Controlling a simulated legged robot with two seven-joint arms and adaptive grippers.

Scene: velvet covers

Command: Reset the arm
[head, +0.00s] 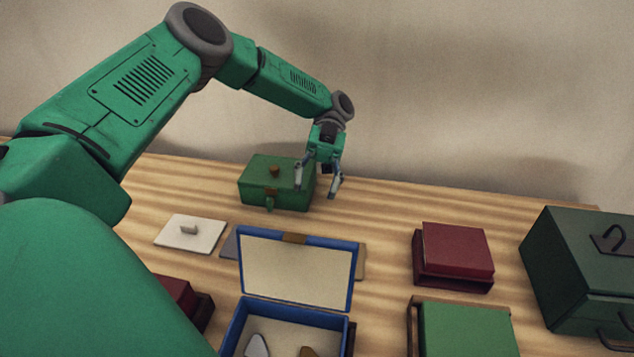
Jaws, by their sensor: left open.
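My left arm comes in from the left and reaches over the table. Its gripper (318,186) hangs pointing down at the back of the table, with its two fingers apart and nothing between them. It overlaps the right side of a small green box (268,190) in the picture. I cannot tell whether the fingers touch that box. The green box is closed and has a brown knob on its lid and a clasp on its front. My right gripper is not in view.
An open blue box (290,308) with a cream lining holds small pieces at the front. A white plate (190,233) with a handle lies to its left. A dark red box (457,252), a green-topped box (465,330) and a dark green case (580,275) stand right. The wooden table (385,215) is bare at back centre.

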